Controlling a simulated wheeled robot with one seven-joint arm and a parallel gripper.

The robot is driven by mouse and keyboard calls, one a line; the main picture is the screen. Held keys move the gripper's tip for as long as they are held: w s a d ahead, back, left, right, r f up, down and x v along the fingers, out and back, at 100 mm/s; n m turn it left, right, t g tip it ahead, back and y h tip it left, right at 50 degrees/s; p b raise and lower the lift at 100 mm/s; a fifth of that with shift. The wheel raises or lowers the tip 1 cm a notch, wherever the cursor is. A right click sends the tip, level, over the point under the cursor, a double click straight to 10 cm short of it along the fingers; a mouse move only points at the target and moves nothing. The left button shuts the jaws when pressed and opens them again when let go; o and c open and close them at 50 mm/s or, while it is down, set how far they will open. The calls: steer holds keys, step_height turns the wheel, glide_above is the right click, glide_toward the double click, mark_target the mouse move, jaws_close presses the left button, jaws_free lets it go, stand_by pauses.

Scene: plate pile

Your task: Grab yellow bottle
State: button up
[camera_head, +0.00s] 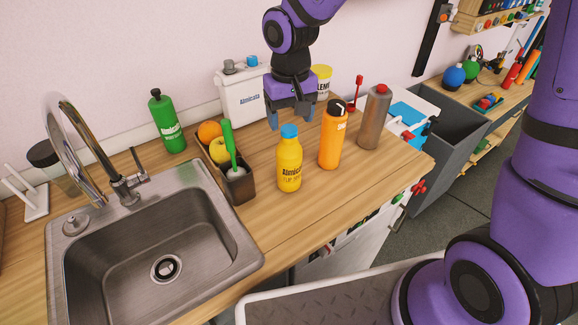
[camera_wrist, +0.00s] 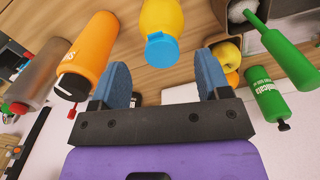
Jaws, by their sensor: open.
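The yellow bottle (camera_head: 289,164) with a blue cap stands upright on the wooden counter, right of the sink. It also shows in the wrist view (camera_wrist: 161,16), cap toward the camera, at the top middle. My gripper (camera_head: 291,118) is open and empty. In the head view it appears above and behind the bottle, with its blue fingers pointing down. In the wrist view the two blue fingers (camera_wrist: 165,80) are spread apart, and the bottle's cap shows between and beyond them. No contact with the bottle shows.
An orange bottle (camera_head: 331,138) and a grey-brown bottle (camera_head: 374,120) stand to the right. A dark caddy (camera_head: 240,188) with fruit and a green brush stands left, beside the sink (camera_head: 225,262). A green bottle (camera_head: 167,125) and a white container (camera_head: 243,97) stand at the wall.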

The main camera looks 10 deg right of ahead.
mark_target(289, 128)
step_height(289, 128, down, 5)
steer(key=shift+w+a+r, duration=0.1)
steer(key=shift+c, duration=0.5)
jaws_close()
